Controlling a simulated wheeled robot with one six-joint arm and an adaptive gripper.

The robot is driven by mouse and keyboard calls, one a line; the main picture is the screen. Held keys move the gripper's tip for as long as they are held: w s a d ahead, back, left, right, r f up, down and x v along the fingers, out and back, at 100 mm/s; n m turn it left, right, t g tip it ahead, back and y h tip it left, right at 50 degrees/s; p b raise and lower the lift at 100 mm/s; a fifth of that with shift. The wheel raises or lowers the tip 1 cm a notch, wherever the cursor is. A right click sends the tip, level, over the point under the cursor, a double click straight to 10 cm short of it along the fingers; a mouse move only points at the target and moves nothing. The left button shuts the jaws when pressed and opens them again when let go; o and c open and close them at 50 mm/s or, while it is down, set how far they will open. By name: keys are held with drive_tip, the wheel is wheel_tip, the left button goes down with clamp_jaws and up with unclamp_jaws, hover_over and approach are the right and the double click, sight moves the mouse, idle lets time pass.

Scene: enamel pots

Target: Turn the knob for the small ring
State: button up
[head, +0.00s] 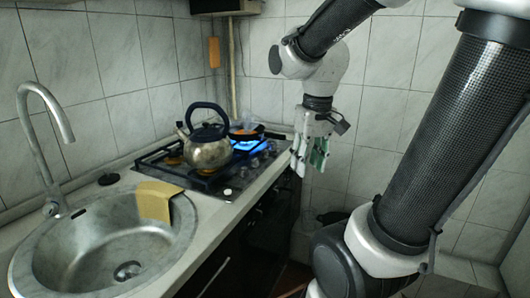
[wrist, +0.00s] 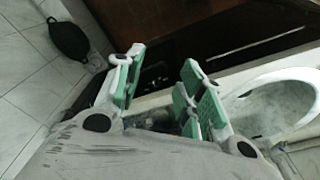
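The gas hob (head: 232,182) is set in the counter in the head view. Small knobs sit along its front right edge, one pale knob (head: 228,191) among them; I cannot tell which serves the small ring. A blue flame (head: 246,145) burns at the back right. A steel kettle (head: 208,152) with a dark handle stands on the hob. My gripper (head: 310,168) hangs in the air to the right of the hob, apart from it. In the wrist view my gripper (wrist: 165,95) has its green-padded fingers apart with nothing held between them. No knob is clear in the wrist view.
Tiled walls close the corner.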

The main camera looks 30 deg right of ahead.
drive_tip(key=shift+m+t, duration=0.5)
drive_tip(key=w+d+f, duration=0.3)
drive_tip(key=w+f, duration=0.2)
drive_tip(key=w, duration=0.6)
drive_tip(key=w+d+f, duration=0.3)
drive_tip(key=w+f, duration=0.1)
drive_tip(key=w, duration=0.8)
drive_tip(key=w+d+f, duration=0.4)
drive_tip(key=w+f, duration=0.1)
drive_tip(key=w, duration=0.6)
drive_tip(key=shift+w+f, duration=0.3)
drive_tip(key=shift+w, duration=0.1)
drive_tip(key=t, duration=0.2)
approach(265, 151)
wheel_tip(265, 151, down, 2)
drive_tip(key=shift+h, duration=0.3)
drive_tip(key=x, duration=0.4)
drive_tip(key=w+x, duration=0.1)
drive_tip(key=x, duration=0.3)
drive_tip(key=shift+a+r, duration=0.1)
